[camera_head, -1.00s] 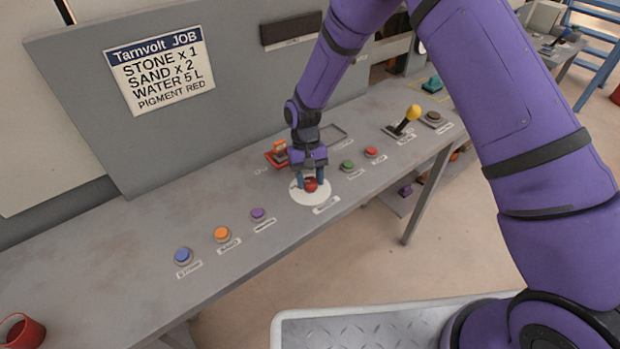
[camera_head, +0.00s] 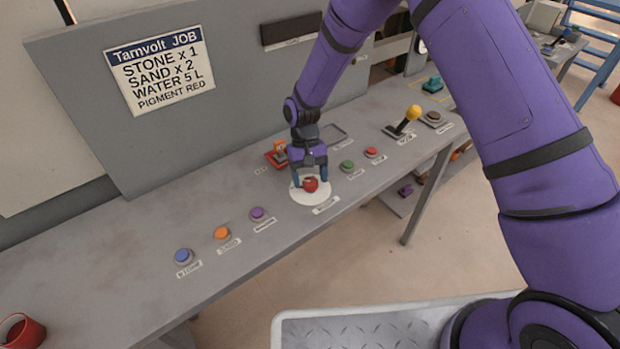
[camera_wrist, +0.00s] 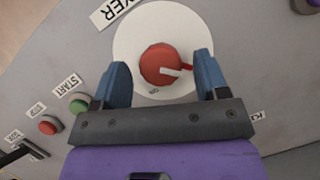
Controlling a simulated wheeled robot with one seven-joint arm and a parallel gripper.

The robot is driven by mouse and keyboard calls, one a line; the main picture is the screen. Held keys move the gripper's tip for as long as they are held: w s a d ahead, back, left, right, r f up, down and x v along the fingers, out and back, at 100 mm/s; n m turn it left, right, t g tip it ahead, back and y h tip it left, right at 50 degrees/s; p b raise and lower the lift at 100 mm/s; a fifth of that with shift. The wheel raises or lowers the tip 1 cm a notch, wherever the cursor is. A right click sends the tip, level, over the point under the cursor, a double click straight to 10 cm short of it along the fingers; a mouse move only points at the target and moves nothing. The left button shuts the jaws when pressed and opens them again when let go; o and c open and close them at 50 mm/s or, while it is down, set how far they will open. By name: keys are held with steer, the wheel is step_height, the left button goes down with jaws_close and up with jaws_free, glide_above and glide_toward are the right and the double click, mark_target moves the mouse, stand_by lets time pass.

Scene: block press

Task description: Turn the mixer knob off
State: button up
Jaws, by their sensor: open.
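The mixer knob (camera_head: 310,185) is a red round knob on a white disc (camera_head: 322,197) on the grey bench. In the wrist view the knob (camera_wrist: 158,62) carries a white pointer line, and a small red mark sits on the disc beside the line's end. A partly cut-off label ending in "XER" lies beyond the disc. My gripper (camera_head: 311,181) is open above the disc. In the wrist view its blue fingers (camera_wrist: 163,80) stand one on each side of the knob, with a visible gap to it on both sides.
Green START (camera_head: 347,166) and red STOP (camera_head: 371,152) buttons lie right of the disc, with a yellow-tipped lever (camera_head: 407,120) beyond. Purple (camera_head: 257,213), orange (camera_head: 221,232) and blue (camera_head: 184,255) buttons line the bench to the left. A red switch (camera_head: 278,155) stands behind.

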steer(key=d+v, duration=0.1)
steer(key=v, duration=0.9)
steer(key=shift+a, duration=0.45)
steer(key=shift+r, duration=0.15)
steer(key=s+d+r+t, duration=0.25)
steer(key=d+r, duration=0.25)
steer(key=r, duration=0.3)
steer(key=s+d+r+m+t+y, duration=0.1)
steer(key=s+d+r, duration=0.4)
steer(key=r, duration=0.4)
steer(key=s+d+r+t, duration=0.1)
steer(key=s+d+r, duration=0.1)
steer(key=d+r, duration=0.5)
steer(key=s+d+r+t, duration=0.2)
steer(key=s+d, duration=0.3)
steer(key=s, duration=0.5)
steer(key=s+d+r+m+t, duration=0.1)
steer(key=s+d+r+t, duration=0.2)
steer(key=s, duration=0.8)
step_height(320, 180, up, 3)
steer(key=d, duration=0.2)
steer(key=shift+d+f, duration=0.15)
steer(key=shift+d, duration=0.25)
